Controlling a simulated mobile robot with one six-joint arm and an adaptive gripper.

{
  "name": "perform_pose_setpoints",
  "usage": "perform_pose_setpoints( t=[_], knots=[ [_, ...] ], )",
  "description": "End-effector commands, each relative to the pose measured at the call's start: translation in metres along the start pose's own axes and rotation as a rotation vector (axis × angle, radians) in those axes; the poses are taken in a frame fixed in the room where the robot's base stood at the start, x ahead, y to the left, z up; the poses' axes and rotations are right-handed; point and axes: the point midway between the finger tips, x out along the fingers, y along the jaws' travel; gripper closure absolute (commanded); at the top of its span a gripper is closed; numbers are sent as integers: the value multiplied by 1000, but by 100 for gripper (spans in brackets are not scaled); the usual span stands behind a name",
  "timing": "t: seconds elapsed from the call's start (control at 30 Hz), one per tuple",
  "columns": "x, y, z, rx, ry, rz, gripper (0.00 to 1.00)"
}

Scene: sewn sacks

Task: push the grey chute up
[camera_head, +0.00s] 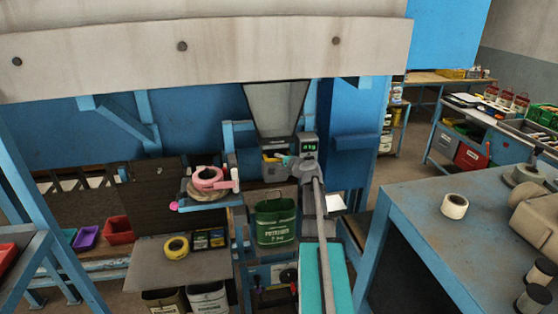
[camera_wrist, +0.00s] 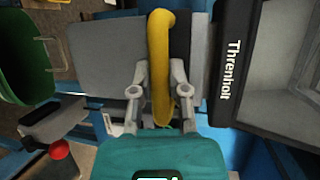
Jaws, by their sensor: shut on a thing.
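In the wrist view, my gripper (camera_wrist: 160,76) is shut on this curved yellow handle (camera_wrist: 159,35), with one finger on each side. A flat grey panel (camera_wrist: 105,58) lies behind the handle. How the handle joins the chute is hidden.
A small display unit (camera_head: 309,146) stands close right. A shelf with pink tape (camera_head: 208,179) is left; a blue-grey bench (camera_head: 420,225) is right.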

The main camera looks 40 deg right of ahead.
Motion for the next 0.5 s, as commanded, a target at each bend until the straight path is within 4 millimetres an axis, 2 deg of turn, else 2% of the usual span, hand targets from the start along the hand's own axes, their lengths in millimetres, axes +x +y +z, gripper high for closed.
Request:
perform_pose_setpoints(
  t=[0.17, 0.2, 0.3, 0.37, 0.5],
  knots=[
    [3, -5, -3, 10, 6, -10, 100],
    [3, -5, -3, 9, 6, -10, 73],
    [3, -5, -2, 8, 5, -9, 55],
    [2, -4, -2, 8, 5, -8, 43],
    [2, -3, -2, 7, 4, -7, 43]
  ],
)
